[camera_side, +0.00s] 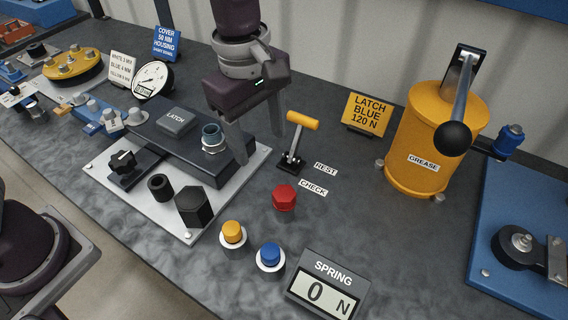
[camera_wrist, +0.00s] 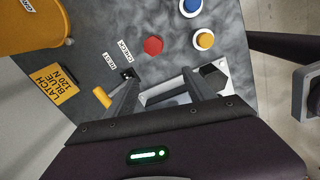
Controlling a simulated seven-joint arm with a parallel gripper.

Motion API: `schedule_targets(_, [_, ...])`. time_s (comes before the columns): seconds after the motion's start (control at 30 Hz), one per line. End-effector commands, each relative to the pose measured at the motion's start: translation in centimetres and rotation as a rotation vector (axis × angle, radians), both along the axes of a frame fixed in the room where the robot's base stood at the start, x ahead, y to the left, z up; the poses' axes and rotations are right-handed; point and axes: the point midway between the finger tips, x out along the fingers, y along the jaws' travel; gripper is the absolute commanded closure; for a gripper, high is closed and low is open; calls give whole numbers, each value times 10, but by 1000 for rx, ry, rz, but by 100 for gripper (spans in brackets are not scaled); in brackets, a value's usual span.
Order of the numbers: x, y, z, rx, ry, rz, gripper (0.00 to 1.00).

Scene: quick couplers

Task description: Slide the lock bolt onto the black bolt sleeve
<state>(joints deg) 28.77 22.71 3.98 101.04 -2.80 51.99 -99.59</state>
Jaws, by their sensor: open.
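My gripper (camera_side: 258,147) is open and empty, pointing down over the right end of the dark fixture block; its fingers also show in the wrist view (camera_wrist: 160,76). A yellow-handled T-shaped piece (camera_side: 300,122), possibly the lock bolt, stands upright in a small black base just right of the fingers. Its handle shows outside the left finger in the wrist view (camera_wrist: 102,97). A short black hollow cylinder (camera_side: 160,187), possibly the bolt sleeve, is on the light plate (camera_side: 134,204), between a black knob and a black hexagonal piece. I cannot tell for certain which part is which.
A blue-grey coupler with a metal collar (camera_side: 212,138) stands on the dark block (camera_side: 158,146) near the fingers. A black hexagonal piece (camera_side: 193,207), red button (camera_side: 284,197), spring display (camera_side: 326,287) and yellow grease can (camera_side: 422,150) surround it. REST and CHECK labels lie on open bench.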

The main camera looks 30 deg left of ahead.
Motion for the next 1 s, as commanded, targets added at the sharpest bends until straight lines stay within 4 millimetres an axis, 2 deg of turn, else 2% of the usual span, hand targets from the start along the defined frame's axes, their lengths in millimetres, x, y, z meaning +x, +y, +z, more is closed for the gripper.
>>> schedule_targets(0.03, [4, -16, -21, 13, 30, 71, 37])
schedule_targets(0.1, [7, -31, -41, 26, 54, 165, 37])
schedule_targets(0.17, [8, -38, -51, 32, 64, 214, 37])
schedule_targets(0.27, [9, -41, -63, 37, 69, 244, 37])
schedule_targets(0.53, [9, -40, -110, 36, 71, 245, 37])
schedule_targets(0.7, [9, -40, -124, 36, 69, 243, 37])
schedule_targets(0.93, [9, -40, -125, 35, 67, 243, 37])
schedule_targets(1.0, [9, -40, -125, 35, 67, 243, 51])
